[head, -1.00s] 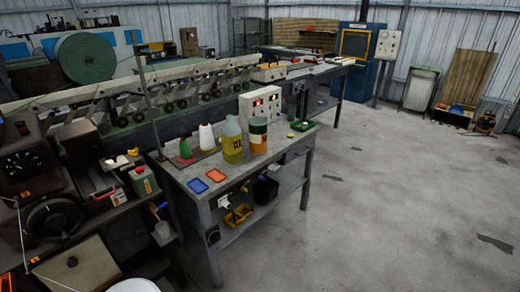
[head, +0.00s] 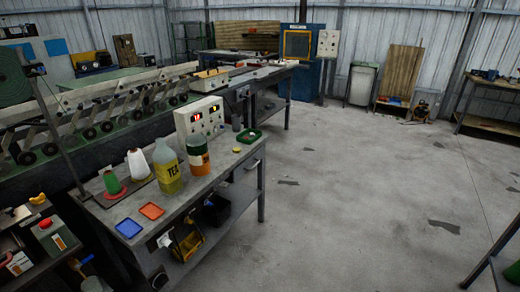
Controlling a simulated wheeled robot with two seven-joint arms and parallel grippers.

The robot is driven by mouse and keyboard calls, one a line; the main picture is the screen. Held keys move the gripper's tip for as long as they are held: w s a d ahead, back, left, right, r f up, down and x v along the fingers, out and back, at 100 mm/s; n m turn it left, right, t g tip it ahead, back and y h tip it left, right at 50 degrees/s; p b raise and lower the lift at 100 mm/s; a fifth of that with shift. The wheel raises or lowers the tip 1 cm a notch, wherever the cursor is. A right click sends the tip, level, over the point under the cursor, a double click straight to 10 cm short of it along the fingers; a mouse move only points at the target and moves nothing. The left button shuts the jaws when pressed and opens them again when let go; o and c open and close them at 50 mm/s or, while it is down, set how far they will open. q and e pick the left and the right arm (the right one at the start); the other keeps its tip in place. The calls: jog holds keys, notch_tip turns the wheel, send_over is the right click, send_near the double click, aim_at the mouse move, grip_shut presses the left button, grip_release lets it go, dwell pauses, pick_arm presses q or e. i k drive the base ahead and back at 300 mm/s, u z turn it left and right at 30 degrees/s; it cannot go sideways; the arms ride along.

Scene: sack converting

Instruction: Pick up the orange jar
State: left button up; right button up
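The orange jar (head: 198,157) stands upright on the grey workbench (head: 205,189). It has an orange body with a pale band and a dark green top part. A yellowish jug (head: 168,172) with dark lettering stands just to its left, close beside it. The grey control box (head: 199,118) with red displays is behind the jar. Neither of my grippers shows in the head view.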

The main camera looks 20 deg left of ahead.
aim_at(197, 153)
jog(key=z, duration=0.7)
jog(key=i, duration=1.95)
jog(key=u, duration=1.1)
jog(key=i, duration=0.7)
jog(key=u, duration=0.85)
